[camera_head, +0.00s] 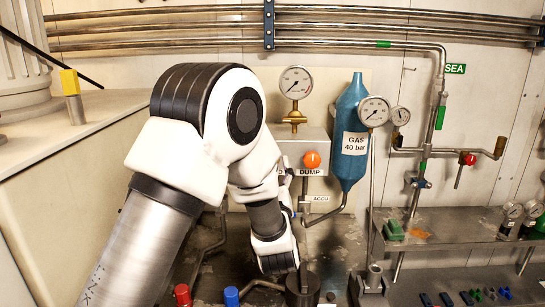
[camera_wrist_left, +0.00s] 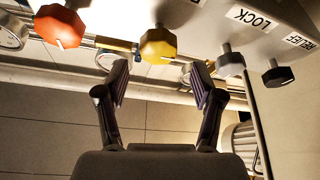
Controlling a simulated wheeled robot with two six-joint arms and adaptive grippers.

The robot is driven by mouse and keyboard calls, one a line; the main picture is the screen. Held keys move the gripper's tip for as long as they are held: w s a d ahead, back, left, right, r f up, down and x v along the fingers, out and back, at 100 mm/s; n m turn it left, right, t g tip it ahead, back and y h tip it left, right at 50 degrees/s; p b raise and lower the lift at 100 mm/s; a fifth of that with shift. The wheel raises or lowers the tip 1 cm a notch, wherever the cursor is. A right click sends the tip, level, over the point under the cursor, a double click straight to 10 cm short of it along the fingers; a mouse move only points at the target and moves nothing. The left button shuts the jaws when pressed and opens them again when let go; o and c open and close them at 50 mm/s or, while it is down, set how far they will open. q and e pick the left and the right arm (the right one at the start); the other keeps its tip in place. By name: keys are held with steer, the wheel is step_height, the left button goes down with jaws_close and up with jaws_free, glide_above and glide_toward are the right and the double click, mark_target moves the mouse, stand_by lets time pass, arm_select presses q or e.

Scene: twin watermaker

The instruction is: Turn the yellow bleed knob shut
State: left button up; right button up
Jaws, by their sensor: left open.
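The yellow knob (camera_wrist_left: 158,45) is faceted and shows in the left wrist view on a panel at the top. In the head view it is hidden, apparently behind my left arm. My left gripper (camera_wrist_left: 160,80) is open and empty. Its two fingers point towards the yellow knob, one to each side and a little short of it, with no contact visible. In the head view my white and black arm covers the gripper. My right gripper is in neither view.
An orange knob (camera_wrist_left: 60,26) sits left of the yellow one in the wrist view; it also shows above DUMP (camera_head: 312,159). A grey knob (camera_wrist_left: 231,62) and black knob (camera_wrist_left: 278,73) are on the right. Gauges and a blue GAS bottle (camera_head: 351,130) stand beside my arm.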

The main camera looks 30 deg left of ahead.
arm_select(q)
steer(key=w, duration=0.1)
steer(key=w+a, duration=0.2)
steer(key=w, duration=0.1)
steer(key=shift+a+r+p, duration=0.2)
steer(key=shift+r+p, duration=0.15)
steer(key=shift+r, duration=0.05)
steer(key=shift+s+r, duration=0.15)
steer(key=shift+s, duration=0.1)
steer(key=shift+c, duration=0.3)
steer(key=c, duration=1.1)
